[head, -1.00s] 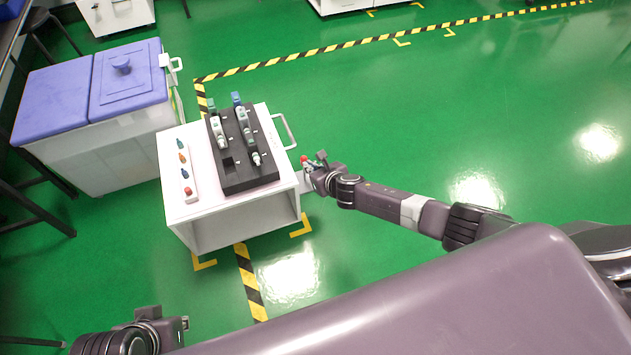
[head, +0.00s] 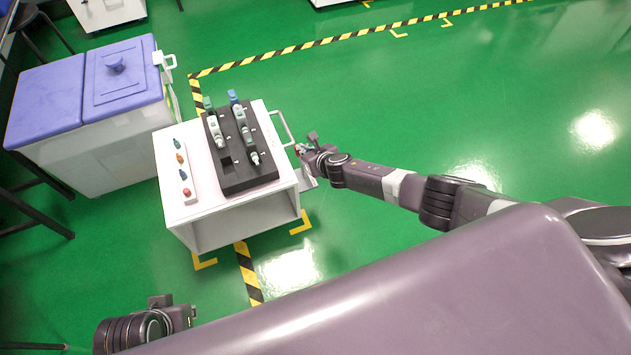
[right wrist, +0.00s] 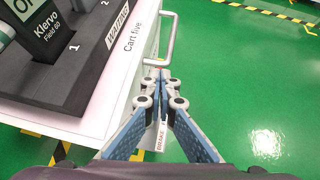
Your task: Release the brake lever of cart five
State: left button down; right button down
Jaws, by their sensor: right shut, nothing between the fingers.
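Cart five (head: 215,215) is a white cart, and its name is printed on the top edge in the right wrist view (right wrist: 140,35). A small red knob (head: 297,150) shows at its right side, beside my right gripper (head: 303,150). Below them a white plate (head: 308,181) sticks out from the cart; its "BRAKE" label (right wrist: 161,138) shows between my fingers. My right gripper (right wrist: 166,90) is shut and empty, close to the cart's handle. The fingers hide most of the lever. My left gripper (head: 184,316) is at the lower left, away from the cart; its jaws are unclear.
The cart's metal handle (head: 284,128) juts out beside my right gripper. A black rack (head: 249,179) of testers and a strip of coloured knobs (head: 182,172) sit on top. A blue-lidded bin (head: 122,73) stands at the left. The green floor at the right is clear.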

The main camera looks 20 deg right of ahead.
jog(key=shift+w+r, duration=0.15)
jog(key=shift+r, duration=0.05)
dwell(0.3)
jog(key=v, duration=1.2)
jog(key=shift+f, duration=0.25)
dwell(0.4)
